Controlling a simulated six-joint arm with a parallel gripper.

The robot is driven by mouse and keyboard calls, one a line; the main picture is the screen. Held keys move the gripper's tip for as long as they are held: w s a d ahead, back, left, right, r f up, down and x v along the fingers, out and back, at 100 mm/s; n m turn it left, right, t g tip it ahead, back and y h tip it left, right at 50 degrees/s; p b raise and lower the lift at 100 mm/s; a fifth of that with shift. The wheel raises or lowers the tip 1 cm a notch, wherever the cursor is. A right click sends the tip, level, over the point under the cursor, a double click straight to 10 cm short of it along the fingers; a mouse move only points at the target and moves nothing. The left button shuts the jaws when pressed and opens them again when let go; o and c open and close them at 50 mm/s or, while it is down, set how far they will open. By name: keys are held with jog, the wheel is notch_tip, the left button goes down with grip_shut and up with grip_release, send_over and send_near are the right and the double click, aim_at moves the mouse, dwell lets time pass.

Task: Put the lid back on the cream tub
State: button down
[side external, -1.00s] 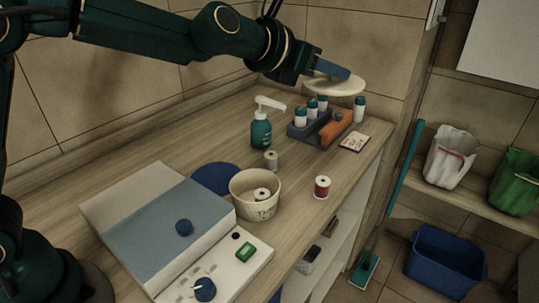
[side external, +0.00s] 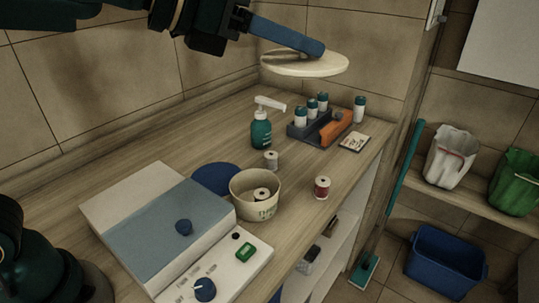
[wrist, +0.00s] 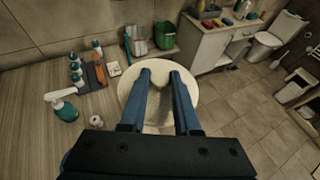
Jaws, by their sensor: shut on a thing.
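The cream tub (side external: 268,212) stands open on the counter, with green lettering on its side and a pale spool (side external: 261,194) inside. The lid (side external: 285,67) is a flat, round cream disc, held roughly level in the air well above the counter, above and behind the tub in the side view. My gripper (side external: 314,50) is shut on the lid by its top. In the wrist view the lid (wrist: 128,85) shows around my two blue fingers (wrist: 160,75). The tub is not visible in the wrist view.
A teal pump bottle (side external: 261,132), a grey spool (side external: 271,160) and a red spool (side external: 322,187) stand near the tub. A rack of bottles (side external: 312,130) is at the back right. A blue disc (side external: 214,178) and a control box (side external: 165,220) lie left of the tub.

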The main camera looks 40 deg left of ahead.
jog(key=s+d+f+m+g+h, duration=0.25)
jog(key=s+m+g+h, duration=0.3)
jog(key=s, duration=0.55)
jog(key=w+a+f+m+g+h, duration=0.2)
jog(key=w+a+f+m+g, duration=0.3)
jog(key=w, duration=0.4)
jog(key=shift+n+t+y, duration=0.25)
jog(key=shift+t+y, duration=0.1)
jog(key=shift+t, duration=0.3)
jog(key=shift+w+a+f, duration=0.75)
jog(key=shift+a+f, duration=0.7)
jog(key=shift+f, duration=1.55)
jog(key=shift+w+a+f, duration=0.8)
jog(key=shift+a+f, duration=0.6)
jog(key=shift+f, duration=1.6)
jog(key=shift+w+a+f, duration=0.75)
jog(key=shift+a+f, duration=0.7)
jog(key=shift+f, duration=1.55)
jog(key=shift+f, duration=0.15)
